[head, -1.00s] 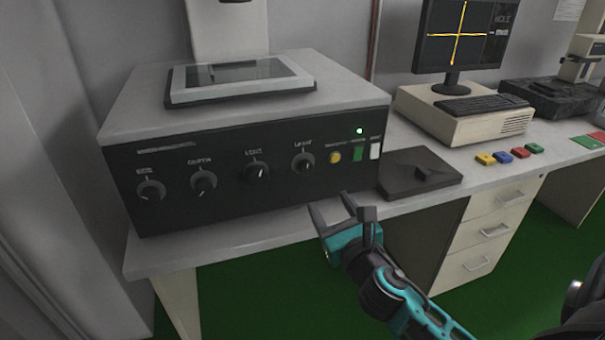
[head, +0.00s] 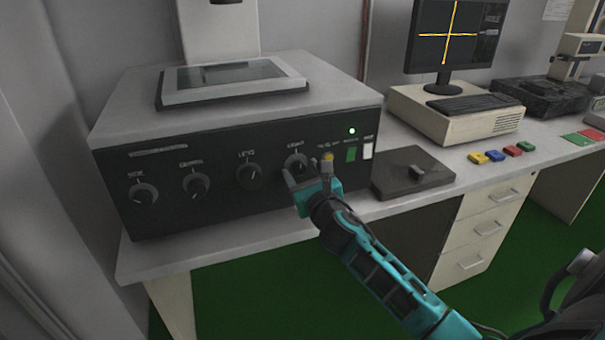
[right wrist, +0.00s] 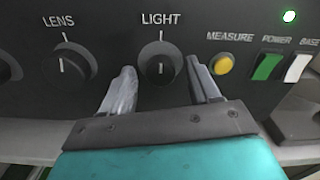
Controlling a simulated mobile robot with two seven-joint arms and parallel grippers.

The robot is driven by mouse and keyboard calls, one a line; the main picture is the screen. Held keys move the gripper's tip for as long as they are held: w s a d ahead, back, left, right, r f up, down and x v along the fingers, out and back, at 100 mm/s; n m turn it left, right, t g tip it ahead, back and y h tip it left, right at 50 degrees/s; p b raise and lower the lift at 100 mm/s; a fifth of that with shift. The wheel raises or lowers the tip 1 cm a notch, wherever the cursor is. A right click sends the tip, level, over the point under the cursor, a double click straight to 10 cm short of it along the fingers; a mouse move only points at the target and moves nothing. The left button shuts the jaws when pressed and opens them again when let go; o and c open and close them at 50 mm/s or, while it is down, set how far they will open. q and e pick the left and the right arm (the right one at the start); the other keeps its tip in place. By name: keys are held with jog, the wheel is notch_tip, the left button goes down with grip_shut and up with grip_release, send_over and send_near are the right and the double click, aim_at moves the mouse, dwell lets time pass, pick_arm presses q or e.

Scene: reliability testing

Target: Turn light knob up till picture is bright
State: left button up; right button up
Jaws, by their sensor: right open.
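The light knob (right wrist: 160,62) is a round black knob under the label LIGHT in the right wrist view. Its upper white mark and the line on its face both point roughly straight up and down. In the head view the light knob (head: 296,163) is the rightmost knob of the row, partly hidden by my gripper. My right gripper (right wrist: 163,82) is open, one finger on each side of the knob's lower part; contact cannot be told. It also shows in the head view (head: 305,176). The monitor (head: 452,38) shows a yellow cross on a dark screen. My left gripper is not in view.
The lens knob (right wrist: 72,68) is left of the light knob. The yellow measure button (right wrist: 222,64), green power switch (right wrist: 268,66) and white base switch (right wrist: 298,67) are close on the right. A dark pedal-like box (head: 413,174) sits on the bench beside the machine.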

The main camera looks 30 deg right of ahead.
jog(key=shift+w, duration=0.1)
jog(key=shift+c, duration=0.2)
jog(key=c, duration=1)
